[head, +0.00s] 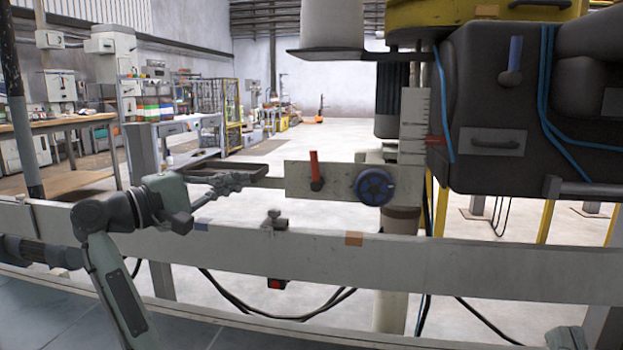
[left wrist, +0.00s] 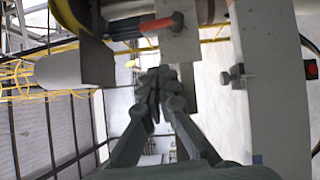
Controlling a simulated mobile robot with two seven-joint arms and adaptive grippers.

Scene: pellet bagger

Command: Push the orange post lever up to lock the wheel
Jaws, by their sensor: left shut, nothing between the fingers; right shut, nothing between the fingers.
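The red-orange lever (head: 314,165) stands upright from a dark pivot on a pale plate (head: 338,190). It also shows in the left wrist view (left wrist: 141,27), lying sideways in that picture near the top. A blue handwheel (head: 374,186) sits on the same plate, to the right of the lever. My left gripper (head: 236,182) is shut and empty. It is left of the plate, a little lower than the lever's handle, and seems apart from it. Its closed fingers show in the left wrist view (left wrist: 158,84). My right gripper is not in view.
A long grey rail (head: 300,260) runs across in front, with a small clamp (head: 273,222) and an orange patch (head: 354,239) on it. A black machine (head: 480,120) with a blue-handled lever (head: 515,55) stands at right.

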